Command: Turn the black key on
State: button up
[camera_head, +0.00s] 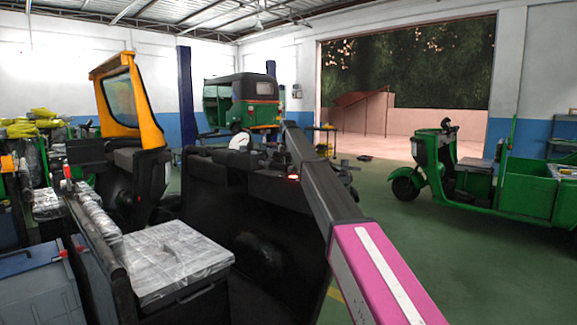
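I cannot make out the black key in this view. A dark, bulky unit (250,215) with a row of black parts along its top stands in the middle, and a small red light (293,177) glows near its right end. A long dark and pink arm-like beam, which looks like my arm, runs from the bottom right up to the middle and passes in front of the unit's right side. I cannot make out my gripper or its fingers.
A yellow-framed cab (153,115) and a plastic-wrapped seat (170,260) stand at left, by a grey-blue box (40,290). A green rickshaw (240,103) is behind; a green cargo rickshaw (520,185) stands right. Green floor (420,245) is clear at right.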

jog(key=shift+m, duration=0.7)
jog(key=o, duration=0.9)
jog(key=shift+r, duration=0.1)
notch_tip(320, 180, up, 10)
jog(key=shift+f, duration=0.15)
jog(key=shift+r, duration=0.45)
